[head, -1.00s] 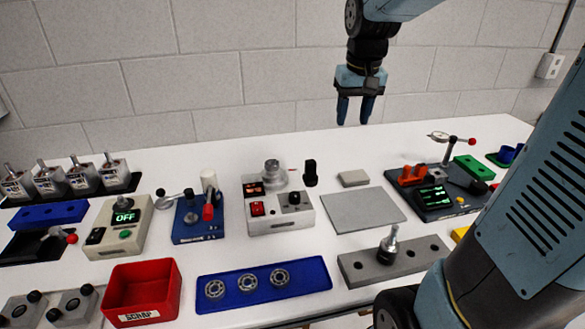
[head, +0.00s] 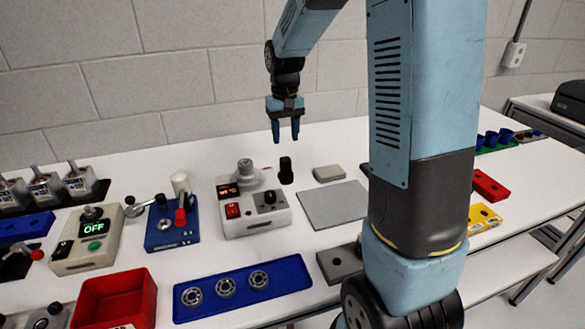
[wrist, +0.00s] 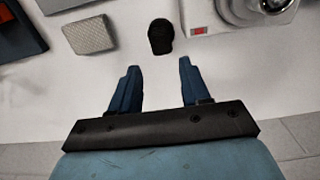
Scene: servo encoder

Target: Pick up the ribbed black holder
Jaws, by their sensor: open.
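The ribbed black holder (head: 286,171) is a small dark upright piece on the white table, just right of and behind the grey heater-like box. In the wrist view the black holder (wrist: 161,37) lies ahead of my fingertips, roughly centred between their lines. My gripper (head: 285,134) hangs above and behind it in the head view, fingers pointing down. In the wrist view my gripper (wrist: 157,78) has its two blue fingers spread wide with nothing between them. The holder is apart from both fingers.
A white-grey box with a red switch and display (head: 252,205) stands close left of the holder. A small grey block (head: 328,173) and a flat grey plate (head: 332,204) lie to its right. A blue tray with bearings (head: 243,288) is in front. My arm hides the table's right part.

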